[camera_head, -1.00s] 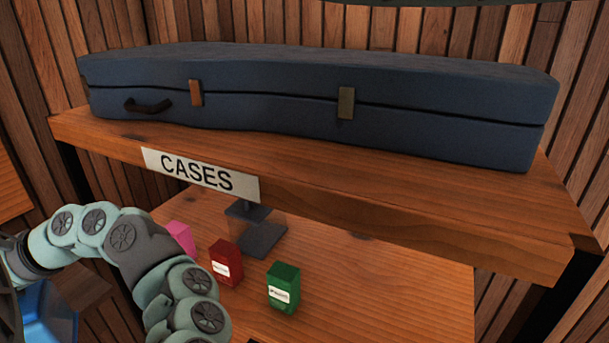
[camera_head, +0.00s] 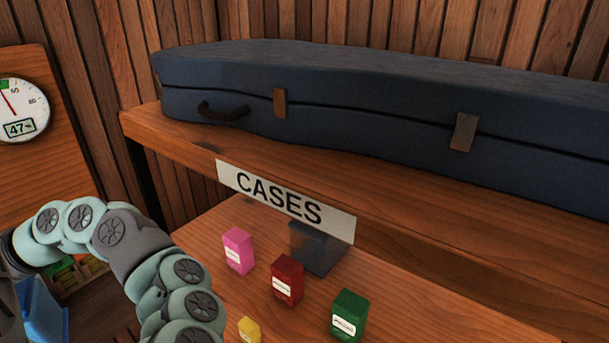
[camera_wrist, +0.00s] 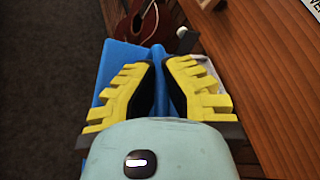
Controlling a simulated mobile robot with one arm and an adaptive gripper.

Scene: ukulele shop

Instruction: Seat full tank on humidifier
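In the wrist view, my gripper (camera_wrist: 163,85) has its yellow-and-black fingers closed around an upright blue ridge of a blue object (camera_wrist: 118,62), which looks like the tank. The object's wide flat part spreads out left of the fingers. How full it is cannot be seen. In the head view my gripper is out of sight below the arm; a blue piece (camera_head: 42,312) shows at the lower left edge. No humidifier is clearly identifiable. A dark, partly see-through block (camera_head: 318,252) stands on the lower shelf behind the sign, but I cannot tell what it is.
A blue instrument case (camera_head: 370,105) lies on the upper shelf above a CASES sign (camera_head: 285,197). Small pink (camera_head: 238,250), red (camera_head: 287,280), green (camera_head: 348,315) and yellow (camera_head: 249,330) boxes stand below. A gauge (camera_head: 18,112) hangs left. A ukulele (camera_wrist: 140,25) shows beyond my gripper.

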